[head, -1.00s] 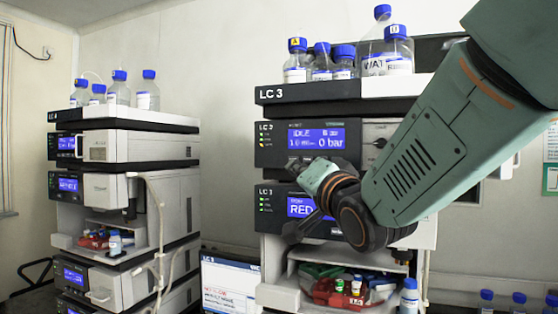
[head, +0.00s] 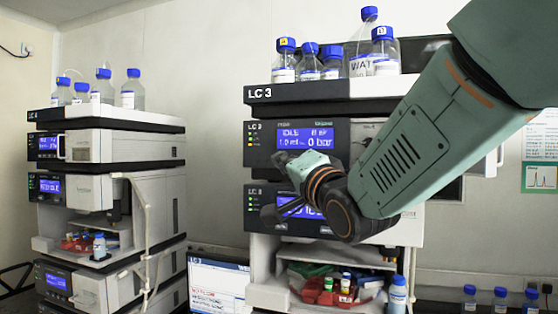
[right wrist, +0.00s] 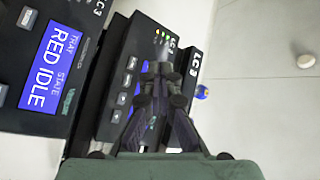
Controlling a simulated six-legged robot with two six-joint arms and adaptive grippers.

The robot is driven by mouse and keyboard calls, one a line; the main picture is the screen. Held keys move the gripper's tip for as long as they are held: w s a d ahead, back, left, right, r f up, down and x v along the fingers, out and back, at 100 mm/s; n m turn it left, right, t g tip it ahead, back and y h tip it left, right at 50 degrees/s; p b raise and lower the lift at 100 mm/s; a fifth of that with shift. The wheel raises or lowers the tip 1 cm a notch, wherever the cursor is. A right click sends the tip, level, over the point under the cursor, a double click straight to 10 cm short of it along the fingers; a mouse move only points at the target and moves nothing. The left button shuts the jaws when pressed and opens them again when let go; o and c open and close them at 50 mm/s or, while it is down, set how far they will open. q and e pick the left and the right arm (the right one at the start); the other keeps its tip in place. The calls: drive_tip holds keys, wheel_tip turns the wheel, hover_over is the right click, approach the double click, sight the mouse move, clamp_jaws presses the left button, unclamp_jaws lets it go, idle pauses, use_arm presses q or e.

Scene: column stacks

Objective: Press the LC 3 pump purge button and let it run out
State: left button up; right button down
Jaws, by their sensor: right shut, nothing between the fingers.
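My right gripper (head: 283,159) is in front of the pump face, just below the display. In the right wrist view, my gripper's closed fingers (right wrist: 161,72) point at the pump's dark front panel (right wrist: 112,92), empty. A column of small buttons (right wrist: 126,80) lies beside the fingers. Their labels are too small to read, so I cannot tell which is purge or whether a fingertip touches one. My left gripper is not in view.
Bottles with blue caps (head: 384,56) stand on top of the stack. A screen (head: 217,286) stands between the stacks. A second stack (head: 124,147) is at the left.

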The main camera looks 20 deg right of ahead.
drive_tip(key=w+d+p, duration=0.1)
drive_tip(key=w+d, duration=0.3)
drive_tip(key=w, duration=0.2)
drive_tip(key=shift+w+d+p, duration=0.2)
drive_tip(key=shift+d+p, duration=0.1)
drive_tip(key=shift+w+f, duration=0.1)
drive_tip(key=shift+w, duration=0.15)
drive_tip(key=shift+s, duration=0.2)
drive_tip(key=shift+w, duration=0.2)
idle(0.4)
drive_tip(key=shift+s, duration=0.15)
drive_tip(key=shift+w+d, duration=0.3)
drive_tip(key=shift+w, duration=0.2)
drive_tip(key=shift+s+p, duration=0.15)
drive_tip(key=shift+p, duration=0.15)
